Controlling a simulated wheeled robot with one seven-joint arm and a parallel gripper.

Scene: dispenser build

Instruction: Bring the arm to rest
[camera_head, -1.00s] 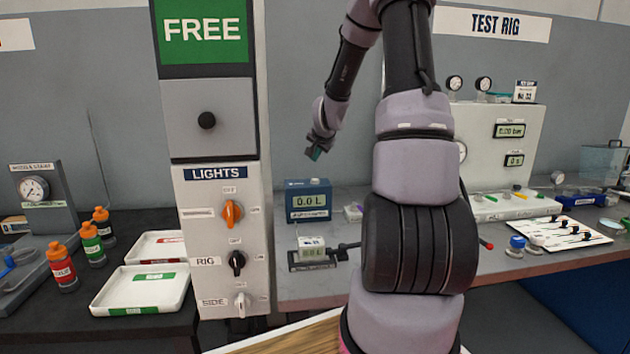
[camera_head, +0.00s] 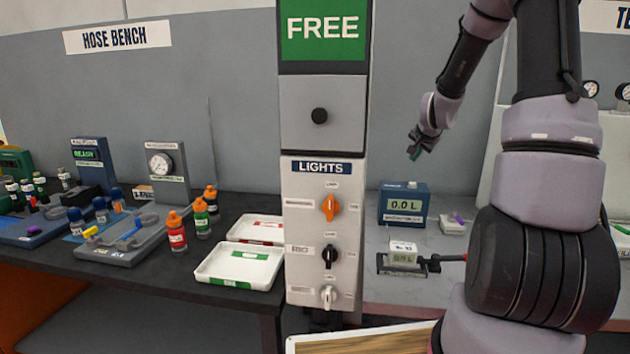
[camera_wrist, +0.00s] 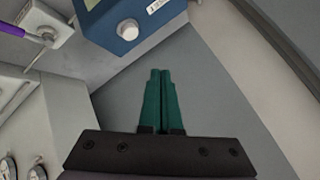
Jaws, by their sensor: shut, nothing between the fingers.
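My arm stands at the right of the head view, folded, with its forearm reaching down to the left. My gripper (camera_head: 416,152) hangs above the grey bench, apart from everything. In the wrist view its two green fingers (camera_wrist: 160,100) lie side by side, shut and empty. The blue meter box reading 0.0 L (camera_head: 403,205) stands on the bench below the gripper. It also shows at the top of the wrist view (camera_wrist: 115,22).
A LIGHTS panel (camera_head: 323,235) with three knobs and a green FREE sign (camera_head: 323,26) stands left of my arm. White trays (camera_head: 239,268) and bottles (camera_head: 176,232) are on the dark bench. Air around the gripper is clear.

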